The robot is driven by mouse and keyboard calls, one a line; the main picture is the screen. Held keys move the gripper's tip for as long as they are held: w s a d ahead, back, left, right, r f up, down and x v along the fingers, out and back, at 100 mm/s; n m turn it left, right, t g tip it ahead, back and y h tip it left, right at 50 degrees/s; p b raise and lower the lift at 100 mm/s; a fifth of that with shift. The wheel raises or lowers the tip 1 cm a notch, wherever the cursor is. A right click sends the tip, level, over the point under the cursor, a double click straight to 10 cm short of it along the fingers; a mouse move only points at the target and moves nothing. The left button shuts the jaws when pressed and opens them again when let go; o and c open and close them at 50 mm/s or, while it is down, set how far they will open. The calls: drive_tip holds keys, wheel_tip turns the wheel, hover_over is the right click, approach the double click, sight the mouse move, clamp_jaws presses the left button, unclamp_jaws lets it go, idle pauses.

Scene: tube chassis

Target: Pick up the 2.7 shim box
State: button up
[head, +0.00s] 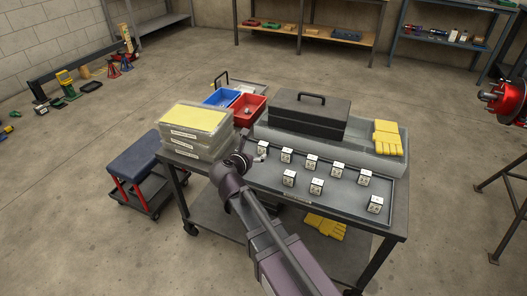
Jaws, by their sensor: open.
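Several small white shim boxes with dark printed labels stand apart from each other in a shallow grey tray (335,195) on the cart. The labels are too small to read, so I cannot tell which one is the 2.7 shim box. The back row runs from a box at the left (262,148) through others (286,156) (311,162) (337,169) to one at the right (364,178). Nearer boxes (289,178) (316,186) (375,204) stand in front. My gripper (254,156) is open at the tray's left end, close to the leftmost box; contact is unclear.
Stacked clear cases with a yellow top (196,118) stand left of my gripper. A dark toolbox (308,116) and yellow gloves (387,139) lie behind the tray. Blue (221,97) and red bins (248,107) are at the back left. A padded stool (138,160) stands left of the cart.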

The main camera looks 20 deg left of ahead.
sight(261, 146)
drive_tip(key=shift+b+x, duration=0.8)
drive_tip(key=shift+x, duration=1.85)
drive_tip(key=shift+a, duration=0.1)
drive_tip(key=shift+a+b+x, duration=0.2)
drive_tip(key=shift+b+x, duration=0.6)
drive_tip(key=shift+x, duration=1.2)
drive_tip(key=shift+w+d+f, duration=0.1)
drive_tip(key=shift+w+f, duration=0.05)
drive_tip(key=shift+w, duration=0.5)
drive_tip(key=c, duration=1.2)
